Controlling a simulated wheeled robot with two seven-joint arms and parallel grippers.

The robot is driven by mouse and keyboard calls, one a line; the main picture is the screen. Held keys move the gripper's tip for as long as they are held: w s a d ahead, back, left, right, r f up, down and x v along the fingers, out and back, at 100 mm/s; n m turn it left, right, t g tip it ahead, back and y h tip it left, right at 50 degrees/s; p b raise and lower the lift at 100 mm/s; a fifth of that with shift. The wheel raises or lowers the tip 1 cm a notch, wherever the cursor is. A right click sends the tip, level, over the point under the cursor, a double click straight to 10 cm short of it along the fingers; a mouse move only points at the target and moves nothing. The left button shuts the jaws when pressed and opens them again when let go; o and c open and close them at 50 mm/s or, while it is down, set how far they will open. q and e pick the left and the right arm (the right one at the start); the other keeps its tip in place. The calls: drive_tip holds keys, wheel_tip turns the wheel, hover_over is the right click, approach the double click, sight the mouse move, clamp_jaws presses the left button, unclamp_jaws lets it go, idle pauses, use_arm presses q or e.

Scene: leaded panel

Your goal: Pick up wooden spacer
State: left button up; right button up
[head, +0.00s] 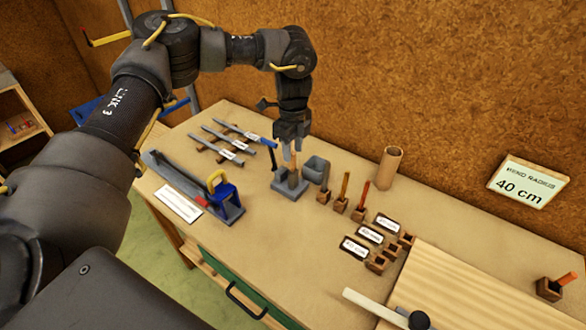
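A small upright wooden piece, which looks like the wooden spacer (293,179), stands in a grey block holder (281,187) near the back of the workbench. My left gripper (291,158) points straight down over it, with its fingertips at the top of the piece. The fingers look slightly apart, but I cannot tell whether they touch or grip it.
A blue-ended tool (228,203) and metal bars are left.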

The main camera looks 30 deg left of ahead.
sight(293, 153)
use_arm(q)
wheel_tip(293, 153, down, 4)
drive_tip(key=shift+w+r+p, duration=0.1)
drive_tip(key=shift+w+p, duration=0.05)
drive_tip(key=shift+p, duration=0.4)
drive_tip(key=shift+c, duration=0.9)
clamp_jaws()
